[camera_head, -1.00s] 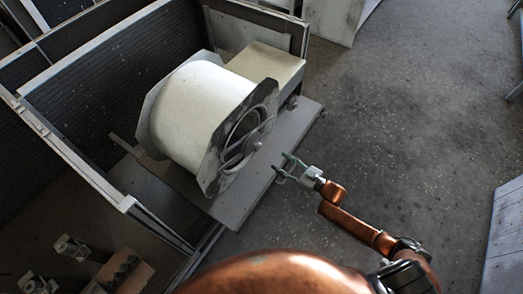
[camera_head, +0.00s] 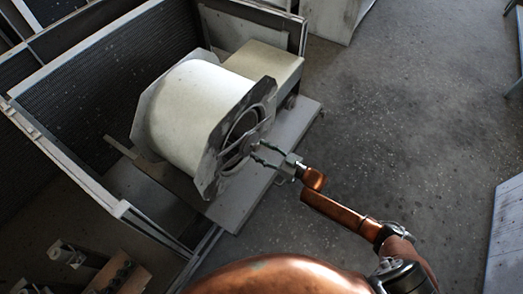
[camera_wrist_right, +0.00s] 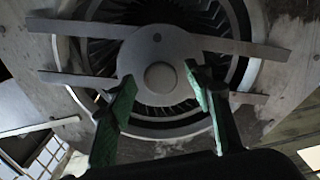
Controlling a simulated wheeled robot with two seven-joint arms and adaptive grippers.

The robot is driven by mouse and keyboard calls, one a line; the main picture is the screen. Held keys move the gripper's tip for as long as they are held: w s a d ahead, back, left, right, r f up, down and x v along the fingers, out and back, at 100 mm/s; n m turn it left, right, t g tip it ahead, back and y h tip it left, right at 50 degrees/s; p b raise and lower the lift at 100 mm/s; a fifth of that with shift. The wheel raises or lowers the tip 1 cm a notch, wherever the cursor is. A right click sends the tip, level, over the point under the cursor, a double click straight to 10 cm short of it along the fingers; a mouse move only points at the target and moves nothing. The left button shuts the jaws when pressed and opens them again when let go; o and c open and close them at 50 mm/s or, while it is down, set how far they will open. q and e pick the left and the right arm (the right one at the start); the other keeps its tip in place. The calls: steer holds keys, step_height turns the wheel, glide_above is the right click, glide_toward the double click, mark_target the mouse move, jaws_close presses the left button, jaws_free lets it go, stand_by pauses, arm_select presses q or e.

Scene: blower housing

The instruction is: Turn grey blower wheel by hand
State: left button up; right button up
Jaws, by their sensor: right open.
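The grey blower wheel (camera_wrist_right: 212,22) shows its dark vanes inside the round opening of the housing in the right wrist view. A grey disc hub with flat bracket arms (camera_wrist_right: 160,58) crosses in front of it. The cream drum-shaped blower housing (camera_head: 190,105) with grey side plates lies on a grey base in the head view. My right gripper (camera_head: 257,152) is at the opening's side of the housing. In the right wrist view its green fingers (camera_wrist_right: 155,85) are apart, in front of the hub and lower vanes, with nothing between them. Contact cannot be told. My left gripper is not in view.
The housing sits on a flat grey base (camera_head: 235,212) inside an open metal frame (camera_head: 120,210). A cream box (camera_head: 265,68) stands behind it. Brown and grey parts (camera_head: 115,272) lie at lower left.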

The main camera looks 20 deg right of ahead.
steer(key=shift+c, duration=0.2)
steer(key=shift+d, duration=0.1)
jaws_close()
